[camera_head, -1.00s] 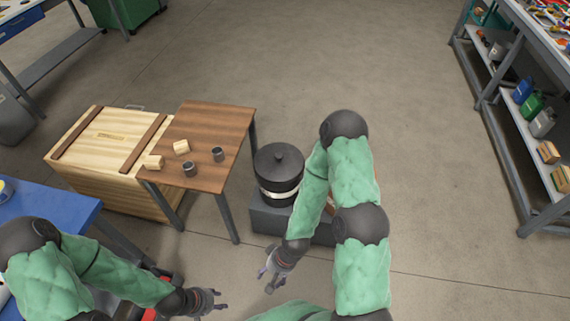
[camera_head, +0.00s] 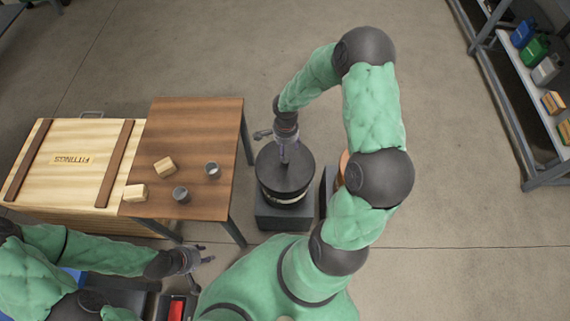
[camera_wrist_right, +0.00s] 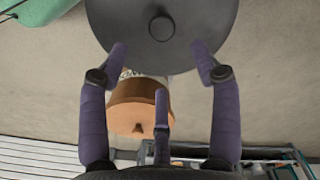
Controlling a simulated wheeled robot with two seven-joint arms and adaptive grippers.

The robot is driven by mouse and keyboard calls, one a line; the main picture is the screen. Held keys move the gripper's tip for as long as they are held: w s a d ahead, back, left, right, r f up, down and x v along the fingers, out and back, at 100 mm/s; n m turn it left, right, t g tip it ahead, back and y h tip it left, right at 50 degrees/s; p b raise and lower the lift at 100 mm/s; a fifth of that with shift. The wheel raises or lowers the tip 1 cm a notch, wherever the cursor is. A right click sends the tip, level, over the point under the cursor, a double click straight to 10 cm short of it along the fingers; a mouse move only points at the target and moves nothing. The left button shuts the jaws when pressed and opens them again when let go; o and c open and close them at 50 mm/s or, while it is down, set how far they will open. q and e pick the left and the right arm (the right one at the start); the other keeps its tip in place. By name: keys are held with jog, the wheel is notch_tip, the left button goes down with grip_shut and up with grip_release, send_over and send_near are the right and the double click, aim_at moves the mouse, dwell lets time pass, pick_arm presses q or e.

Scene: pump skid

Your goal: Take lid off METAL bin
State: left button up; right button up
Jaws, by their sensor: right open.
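The dark grey round lid (camera_head: 297,170) sits on the dark bin (camera_head: 266,191), which stands on a grey block beside the wooden table. In the right wrist view the lid (camera_wrist_right: 200,22) fills the top middle, with its round knob (camera_wrist_right: 161,28) near the top edge. My right gripper (camera_head: 284,152) is over the lid in the head view. In the wrist view its fingers are spread apart and empty, with the knob beyond the tips. The bin's label is mostly hidden. My left gripper (camera_head: 196,257) is open and empty in front of the table.
The wooden table (camera_head: 190,125) holds two wood blocks and two grey cups. A fittings crate (camera_head: 70,160) stands left of it. An orange-brown lidded container (camera_wrist_right: 135,110) stands beside the bin, mostly behind my arm in the head view. Shelves (camera_head: 520,130) stand at right; floor between is clear.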

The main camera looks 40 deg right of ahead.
aim_at(285, 163)
notch_tip(285, 163, down, 6)
jog(key=shift+r+b, duration=0.1)
jog(key=shift+b, duration=0.95)
notch_tip(285, 163, down, 5)
jog(key=shift+w+b, duration=0.15)
jog(key=shift+b, duration=1)
jog(key=shift+r, duration=0.1)
grip_shut()
